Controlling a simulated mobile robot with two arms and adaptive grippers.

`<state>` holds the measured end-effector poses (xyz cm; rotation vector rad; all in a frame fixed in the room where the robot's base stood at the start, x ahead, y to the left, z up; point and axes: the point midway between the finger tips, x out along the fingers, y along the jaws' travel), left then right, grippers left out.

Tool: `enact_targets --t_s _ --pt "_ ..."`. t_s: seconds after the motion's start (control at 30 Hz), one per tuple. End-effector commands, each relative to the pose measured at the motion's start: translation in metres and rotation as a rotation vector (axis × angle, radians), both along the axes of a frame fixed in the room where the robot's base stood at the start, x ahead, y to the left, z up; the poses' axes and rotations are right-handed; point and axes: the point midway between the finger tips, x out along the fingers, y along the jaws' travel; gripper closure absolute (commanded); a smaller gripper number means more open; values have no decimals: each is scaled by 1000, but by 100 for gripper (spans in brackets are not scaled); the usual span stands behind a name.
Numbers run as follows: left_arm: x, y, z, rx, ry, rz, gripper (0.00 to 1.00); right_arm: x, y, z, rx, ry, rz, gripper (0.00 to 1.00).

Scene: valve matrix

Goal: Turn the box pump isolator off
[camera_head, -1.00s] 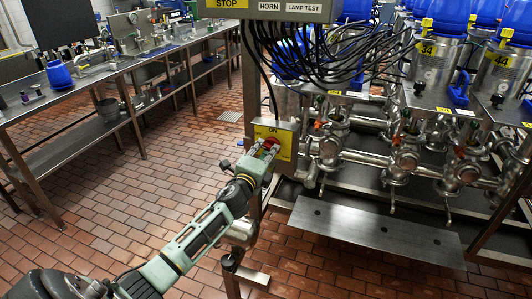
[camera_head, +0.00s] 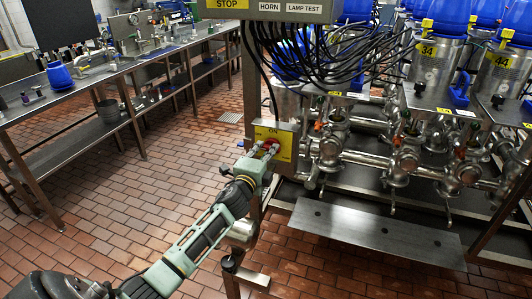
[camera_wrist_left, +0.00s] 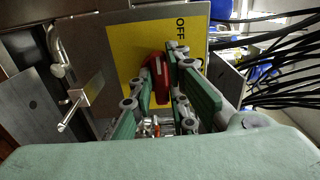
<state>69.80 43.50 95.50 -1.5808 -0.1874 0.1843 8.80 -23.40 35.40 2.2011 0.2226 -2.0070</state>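The pump isolator is a grey box with a yellow plate (camera_head: 284,138) on a post, with "ON" at the plate's top in the head view. Its red knob (camera_head: 271,145) is partly hidden by my left gripper (camera_head: 264,150). In the left wrist view, the red knob (camera_wrist_left: 157,75) has a white mark, and "OFF" is printed at the upper right of the yellow plate (camera_wrist_left: 128,60). My left gripper (camera_wrist_left: 161,82) is open, its two fingers apart at the knob, one on each side. I cannot tell whether they touch it. My right gripper is not in view.
A grey panel (camera_head: 262,6) with STOP, HORN and LAMP TEST labels is above the isolator. Black cables (camera_head: 330,50) hang to its right, near steel valves and pipes (camera_head: 395,160). A steel bench (camera_head: 110,68) stands at the left. The tiled floor between is clear.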

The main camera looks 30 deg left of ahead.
Motion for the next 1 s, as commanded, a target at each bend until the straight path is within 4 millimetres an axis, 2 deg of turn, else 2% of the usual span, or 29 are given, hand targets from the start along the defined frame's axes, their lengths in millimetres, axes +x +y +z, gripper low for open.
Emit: enact_targets --t_s 0.03,0.17,0.57,0.67,1.0 --pt "0 0 -1 0 1 1 79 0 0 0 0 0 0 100" --pt "0 0 -1 1 1 0 68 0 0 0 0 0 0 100" --pt "-6 -1 -1 4 2 0 67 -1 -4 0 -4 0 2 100" --pt "-18 -4 -2 3 3 -1 67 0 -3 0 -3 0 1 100" --pt "-86 -21 -2 2 4 0 67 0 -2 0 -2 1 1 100"
